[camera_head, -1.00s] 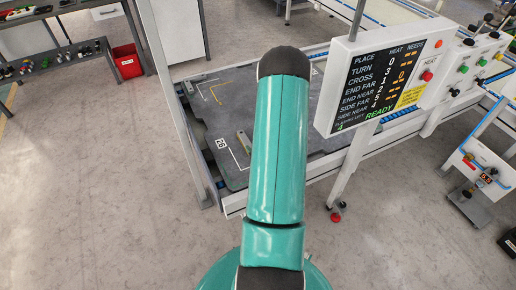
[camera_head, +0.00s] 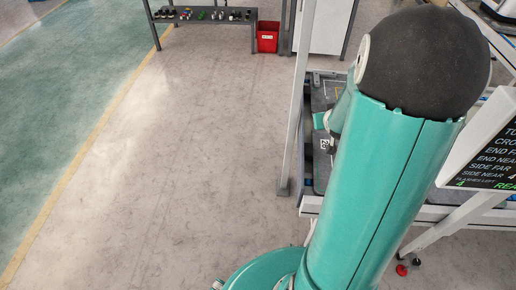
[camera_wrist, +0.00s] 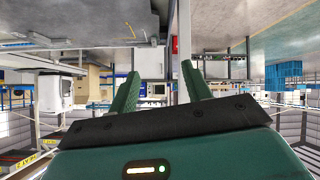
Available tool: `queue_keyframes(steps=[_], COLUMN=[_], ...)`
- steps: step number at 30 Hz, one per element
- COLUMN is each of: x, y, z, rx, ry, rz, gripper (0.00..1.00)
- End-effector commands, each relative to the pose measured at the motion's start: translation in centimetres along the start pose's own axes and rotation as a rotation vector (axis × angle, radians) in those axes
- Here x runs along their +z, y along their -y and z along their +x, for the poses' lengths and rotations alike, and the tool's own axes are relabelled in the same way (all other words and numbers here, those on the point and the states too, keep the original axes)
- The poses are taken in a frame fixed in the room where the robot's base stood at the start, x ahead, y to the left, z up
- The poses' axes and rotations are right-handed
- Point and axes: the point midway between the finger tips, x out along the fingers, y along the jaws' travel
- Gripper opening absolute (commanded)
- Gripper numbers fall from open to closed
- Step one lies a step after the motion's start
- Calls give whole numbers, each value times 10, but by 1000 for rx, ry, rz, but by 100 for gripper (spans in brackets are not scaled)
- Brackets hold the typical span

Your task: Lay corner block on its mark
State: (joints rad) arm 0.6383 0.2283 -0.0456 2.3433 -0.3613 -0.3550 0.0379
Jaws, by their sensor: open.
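My gripper (camera_wrist: 158,82) is open in the wrist view, with two green fingers spread apart and nothing between them. I cannot make out the corner block in either current view; my arm covers much of the work area in the head view. The dark mat (camera_head: 322,172) shows only as a strip left of my arm, with a small white printed tag (camera_head: 323,143) on it. In the wrist view, which looks upside down, a thin yellow corner line (camera_wrist: 129,29) lies on a grey surface at the top; it may be a mark.
A white post (camera_head: 295,110) stands at the mat's left. A sign board (camera_head: 488,150) is partly cut off at right. A red bin (camera_head: 267,37) stands by a low shelf (camera_head: 205,17) at the back. The floor at left is clear.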

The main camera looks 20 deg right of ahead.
Motion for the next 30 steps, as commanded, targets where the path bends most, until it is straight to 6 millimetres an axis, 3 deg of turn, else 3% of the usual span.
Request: queue_keyframes(steps=[1,3,9,14,21,25,30], x=[-17,-31,-52,-50,-18,0,8], y=[18,38,98,141,186,196,198], z=[-18,-42,-122,-193,-299,-333,-344], rx=[-13,-28,-96,-175,-319,-371,-389], ry=[7,35,120,190,300,344,366], rz=[-16,-29,-60,-90,-156,-187,-200], gripper=[49,49,49,49,49,49,49])
